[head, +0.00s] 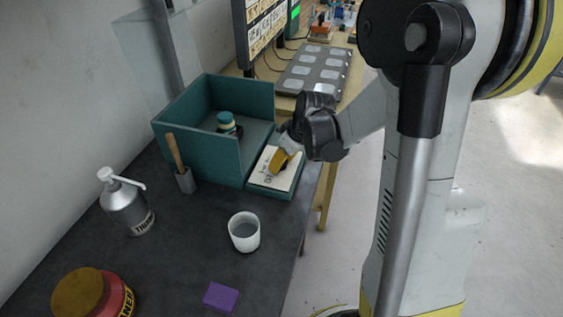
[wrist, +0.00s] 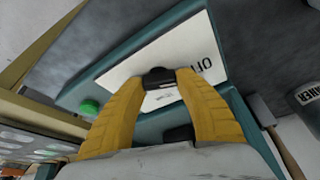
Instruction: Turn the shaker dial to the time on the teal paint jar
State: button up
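The shaker (head: 253,112) is a teal open-topped box on the dark bench, with a white control panel (head: 268,172) low on its right side. A jar with a teal lid and a pale band (head: 228,122) stands inside the box; no time on it is legible. My gripper (head: 278,163) is down at the panel. In the wrist view, the yellow fingertips of my gripper (wrist: 160,76) lie against both sides of the black dial (wrist: 158,81). The fingers hide part of the panel markings, and the dial's setting cannot be read. A green button (wrist: 90,106) is beside the left finger.
A pump bottle (head: 126,205), a white cup (head: 244,232), a purple block (head: 221,297) and a red tin (head: 117,300) stand on the nearer bench. A grey tray (head: 314,75) lies beyond.

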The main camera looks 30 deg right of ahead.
jog(key=shift+m, duration=0.3)
jog(key=m+h, duration=0.1)
jog(key=m, duration=0.2)
jog(key=shift+m+h, duration=0.4)
jog(key=m+h, duration=0.1)
jog(key=m, duration=0.3)
jog(key=shift+m+h, duration=0.3)
jog(key=shift+h, duration=0.1)
jog(key=m+g+h, duration=0.1)
jog(key=m, duration=0.3)
jog(key=m+g+h, duration=0.1)
jog(key=m, duration=0.3)
jog(key=shift+m+b, duration=0.3)
jog(key=shift+g, duration=0.3)
jog(key=o, duration=1.2)
